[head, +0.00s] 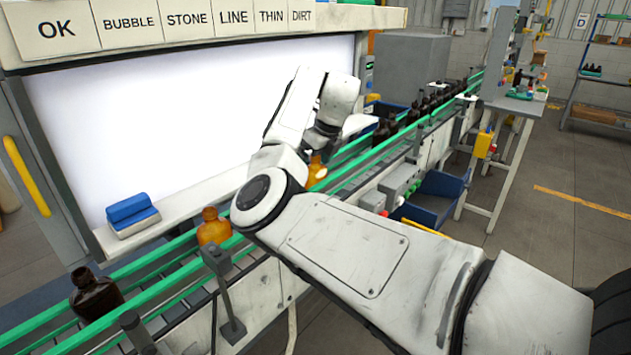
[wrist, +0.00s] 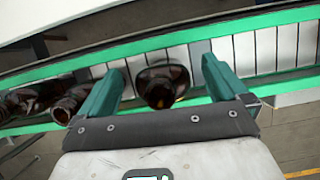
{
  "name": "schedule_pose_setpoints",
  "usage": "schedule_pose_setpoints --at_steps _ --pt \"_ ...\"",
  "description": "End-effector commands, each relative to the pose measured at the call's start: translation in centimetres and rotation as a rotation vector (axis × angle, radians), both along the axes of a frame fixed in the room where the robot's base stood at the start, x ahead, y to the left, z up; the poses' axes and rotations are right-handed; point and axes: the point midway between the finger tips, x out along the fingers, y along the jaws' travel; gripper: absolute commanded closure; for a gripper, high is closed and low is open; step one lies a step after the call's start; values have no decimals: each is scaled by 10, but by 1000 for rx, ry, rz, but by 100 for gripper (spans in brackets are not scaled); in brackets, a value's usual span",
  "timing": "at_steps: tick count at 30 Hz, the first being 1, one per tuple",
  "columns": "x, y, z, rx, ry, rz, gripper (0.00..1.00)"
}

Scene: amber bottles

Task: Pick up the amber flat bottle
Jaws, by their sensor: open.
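In the wrist view my gripper (wrist: 166,66) is open, its two teal fingers spread on either side of a dark brown bottle (wrist: 163,88) on the conveyor. Its open neck faces the camera and shows an amber glint. I cannot tell whether the fingers touch it. In the head view an amber bottle (head: 213,228) stands on the belt left of my arm. Another amber bottle (head: 316,171) shows partly behind my arm. I cannot tell from its shape which one is the flat bottle. My fingers are hidden in the head view.
More dark bottles (wrist: 68,104) lie close to the left finger in the wrist view. Green rails (wrist: 270,22) flank the belt, with bare slats to the right. In the head view a dark bottle (head: 95,292) sits at lower left, and a blue block (head: 131,210) rests on the light panel's ledge.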

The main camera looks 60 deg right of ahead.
Motion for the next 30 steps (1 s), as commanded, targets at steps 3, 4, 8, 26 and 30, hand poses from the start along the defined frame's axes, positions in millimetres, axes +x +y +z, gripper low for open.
schedule_pose_setpoints --at_steps 3,4,8,26,30 --pt "0 0 0 0 0 0 5" --pt "0 0 0 0 0 0 8" --pt "0 0 0 0 0 0 20" --pt "0 0 1 -1 0 0 78" --pt "0 0 1 -1 0 0 82"
